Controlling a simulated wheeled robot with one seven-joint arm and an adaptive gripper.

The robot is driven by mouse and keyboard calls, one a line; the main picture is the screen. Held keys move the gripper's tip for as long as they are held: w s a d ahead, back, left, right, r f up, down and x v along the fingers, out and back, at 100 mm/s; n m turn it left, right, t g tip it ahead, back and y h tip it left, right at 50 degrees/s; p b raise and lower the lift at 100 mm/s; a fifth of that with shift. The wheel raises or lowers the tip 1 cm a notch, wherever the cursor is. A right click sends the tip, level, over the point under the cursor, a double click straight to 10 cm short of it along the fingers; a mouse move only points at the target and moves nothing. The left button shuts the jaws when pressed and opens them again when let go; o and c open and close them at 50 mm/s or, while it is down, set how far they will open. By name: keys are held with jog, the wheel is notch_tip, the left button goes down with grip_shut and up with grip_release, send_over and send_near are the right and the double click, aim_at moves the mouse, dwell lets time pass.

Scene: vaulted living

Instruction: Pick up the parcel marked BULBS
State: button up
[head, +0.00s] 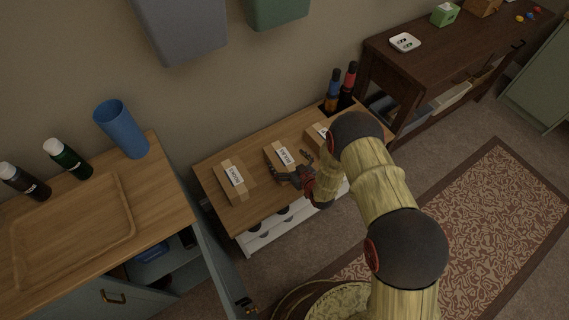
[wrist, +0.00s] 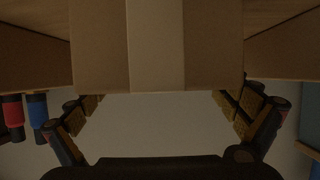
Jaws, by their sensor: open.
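Three cardboard parcels lie in a row on a low wooden-topped cabinet in the head view. The middle parcel (head: 279,152) has a white label that seems to read BULBS, though the print is small. The left parcel (head: 235,181) and the right parcel (head: 316,136) also have labels I cannot read surely; my arm partly hides the right one. My gripper (head: 292,165) is open at the near side of the middle parcel. In the wrist view a taped parcel face (wrist: 157,45) fills the top, between and beyond the open fingers (wrist: 160,103); contact cannot be told.
The cabinet top (head: 222,214) has bare wood at its front left. Blue and red-topped bottles (head: 341,90) stand at its back right. A counter at left holds a wooden tray (head: 75,235), a blue cup (head: 122,130) and two dark bottles. A dark console table (head: 440,62) stands right.

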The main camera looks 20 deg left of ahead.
jog(key=shift+x, duration=0.8)
jog(key=shift+c, duration=0.7)
jog(key=c, duration=1)
jog(key=shift+c, duration=0.2)
jog(key=shift+r, duration=0.1)
